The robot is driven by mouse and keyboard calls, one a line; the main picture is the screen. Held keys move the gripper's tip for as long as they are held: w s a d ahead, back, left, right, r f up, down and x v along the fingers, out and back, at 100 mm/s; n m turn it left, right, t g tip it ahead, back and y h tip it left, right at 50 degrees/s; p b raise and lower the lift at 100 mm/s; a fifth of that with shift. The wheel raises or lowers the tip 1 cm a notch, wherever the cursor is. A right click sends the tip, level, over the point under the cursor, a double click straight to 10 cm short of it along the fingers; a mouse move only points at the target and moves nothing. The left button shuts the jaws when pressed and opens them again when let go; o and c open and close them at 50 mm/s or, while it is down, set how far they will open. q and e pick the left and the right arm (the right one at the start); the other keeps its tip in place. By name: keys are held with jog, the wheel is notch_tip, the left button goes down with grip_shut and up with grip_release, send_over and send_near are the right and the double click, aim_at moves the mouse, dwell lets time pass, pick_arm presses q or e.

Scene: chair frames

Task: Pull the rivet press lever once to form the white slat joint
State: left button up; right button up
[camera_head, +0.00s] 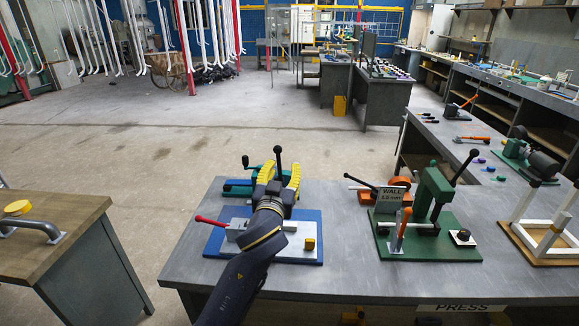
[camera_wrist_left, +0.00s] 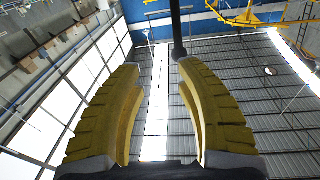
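My left gripper (camera_head: 278,178) has yellow fingers and points up above a blue base plate (camera_head: 214,243) on the near table. Its fingers stand apart. A black lever with a ball knob (camera_head: 278,151) rises between them in the head view. A black rod (camera_wrist_left: 178,28) shows near the right fingertip in the wrist view; contact cannot be told. My left gripper (camera_wrist_left: 160,85) hides most of the device on the blue plate. A green press (camera_head: 432,195) with a black-knobbed lever stands to the right. White slats (camera_head: 540,222) rest on a wooden board at far right. My right gripper is out of view.
A red-handled lever (camera_head: 210,221) and a yellow block (camera_head: 310,243) are on the blue plate's assembly. A wooden-topped table (camera_head: 60,225) is at left; clear floor lies behind.

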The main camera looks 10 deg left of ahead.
aim_at(277, 152)
pick_arm(q)
jog(key=shift+a+r+n+g+y, duration=0.2)
jog(key=shift+a+r+n+y, duration=0.1)
jog(key=shift+a+n+y, duration=0.25)
jog(key=shift+a+r+n+g+y, duration=0.25)
jog(key=shift+a+r+n, duration=0.1)
jog(key=shift+a, duration=0.25)
jog(key=shift+o, duration=0.4)
jog(key=w, duration=0.2)
jog(key=w+a, duration=0.1)
jog(key=w, duration=0.5)
jog(key=shift+a+r, duration=0.15)
jog(key=shift+s, duration=0.1)
grip_shut()
